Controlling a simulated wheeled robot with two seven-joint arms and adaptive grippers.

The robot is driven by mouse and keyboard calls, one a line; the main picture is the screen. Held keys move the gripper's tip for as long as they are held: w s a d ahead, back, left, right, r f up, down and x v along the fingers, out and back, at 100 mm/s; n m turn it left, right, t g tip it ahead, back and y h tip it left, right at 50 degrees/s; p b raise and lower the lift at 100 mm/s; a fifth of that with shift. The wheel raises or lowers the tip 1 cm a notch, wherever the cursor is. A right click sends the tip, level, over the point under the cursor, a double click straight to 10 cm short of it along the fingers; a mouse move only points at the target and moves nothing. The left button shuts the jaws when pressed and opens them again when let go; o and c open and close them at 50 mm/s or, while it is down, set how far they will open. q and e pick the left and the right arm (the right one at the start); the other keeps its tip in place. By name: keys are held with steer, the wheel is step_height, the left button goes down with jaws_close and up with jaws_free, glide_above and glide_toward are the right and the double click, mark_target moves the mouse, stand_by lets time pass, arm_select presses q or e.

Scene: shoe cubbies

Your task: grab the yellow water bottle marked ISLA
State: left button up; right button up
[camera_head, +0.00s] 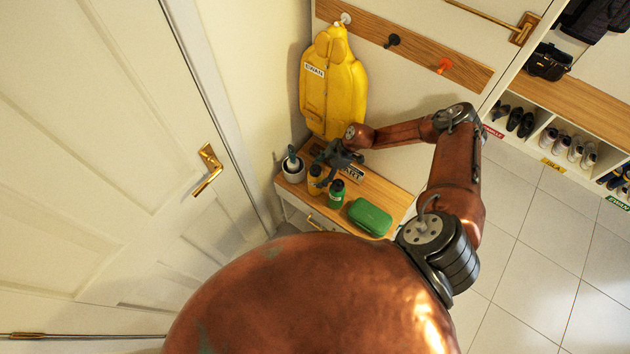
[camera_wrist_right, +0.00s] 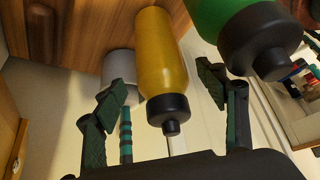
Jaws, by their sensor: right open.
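The yellow water bottle (camera_head: 315,181) with a dark cap stands on the wooden top of a small cabinet. It also shows in the right wrist view (camera_wrist_right: 161,55), upside down in the picture, with its cap toward my gripper. No name can be read on it. My right gripper (camera_head: 332,164) is open and empty beside the top of the bottle. In the right wrist view its two fingers (camera_wrist_right: 155,100) are spread, one on each side of the bottle, with visible gaps. My left gripper is not in view.
A green bottle (camera_head: 336,194) stands close beside the yellow one. A white cup (camera_head: 293,170) is on the other side. A green case (camera_head: 369,217) lies farther right on the wooden top (camera_head: 392,194). A yellow raincoat (camera_head: 345,90) hangs behind.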

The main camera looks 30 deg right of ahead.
steer(key=x, duration=0.3)
steer(key=shift+a+f, duration=0.1)
steer(key=shift+f, duration=0.05)
steer(key=shift+c, duration=0.3)
steer(key=c, duration=1.6)
